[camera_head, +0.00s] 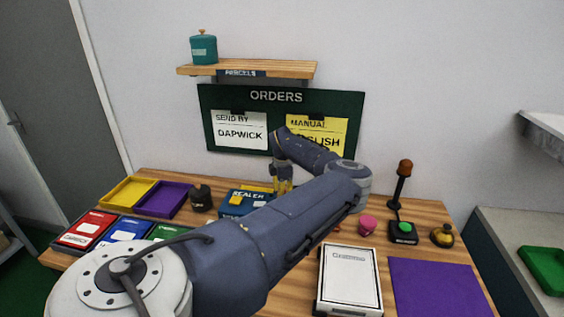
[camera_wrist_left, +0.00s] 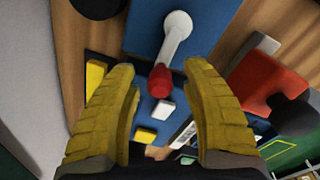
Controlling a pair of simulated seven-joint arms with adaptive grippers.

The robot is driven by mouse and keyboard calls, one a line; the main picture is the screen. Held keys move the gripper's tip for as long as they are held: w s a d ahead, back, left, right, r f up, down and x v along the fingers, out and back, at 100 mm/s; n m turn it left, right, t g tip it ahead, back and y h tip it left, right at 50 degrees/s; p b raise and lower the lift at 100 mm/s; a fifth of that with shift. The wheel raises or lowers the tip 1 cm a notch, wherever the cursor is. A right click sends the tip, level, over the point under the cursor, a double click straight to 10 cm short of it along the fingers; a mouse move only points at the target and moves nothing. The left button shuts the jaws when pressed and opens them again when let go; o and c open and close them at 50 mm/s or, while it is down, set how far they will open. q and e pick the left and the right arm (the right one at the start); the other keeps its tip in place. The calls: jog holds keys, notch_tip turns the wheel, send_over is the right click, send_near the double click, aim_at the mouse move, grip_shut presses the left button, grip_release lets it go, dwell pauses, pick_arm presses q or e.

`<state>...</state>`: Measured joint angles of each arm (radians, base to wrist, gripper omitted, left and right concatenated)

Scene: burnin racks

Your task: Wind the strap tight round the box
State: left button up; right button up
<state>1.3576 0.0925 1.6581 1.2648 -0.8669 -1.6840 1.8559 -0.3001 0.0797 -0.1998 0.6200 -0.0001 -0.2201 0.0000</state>
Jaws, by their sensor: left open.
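The blue machine marked SEALER (camera_head: 233,204) stands on the wooden table, partly hidden behind my left arm. In the left wrist view its blue body (camera_wrist_left: 145,40) carries a pale crank arm (camera_wrist_left: 177,36) with a red knob (camera_wrist_left: 160,82). My left gripper (camera_head: 282,186) is above the sealer. Its yellow fingers (camera_wrist_left: 160,68) are open, with the red knob showing between them; whether they touch it I cannot tell. A white, dark-edged boxlike item (camera_head: 350,280) lies at the front of the table. I cannot make out a strap. My right gripper is out of view.
Yellow (camera_head: 127,192) and purple (camera_head: 163,198) trays and several coloured cases stand at left. A pink object (camera_head: 367,225), a green-button box (camera_head: 403,232), a brass bell (camera_head: 442,236) and a purple mat (camera_head: 438,287) are at right. A shelf (camera_head: 250,69) holds a teal canister (camera_head: 203,48).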

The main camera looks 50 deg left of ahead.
pick_arm(q)
jog(key=shift+f, duration=0.15)
jog(key=shift+c, duration=0.4)
grip_shut()
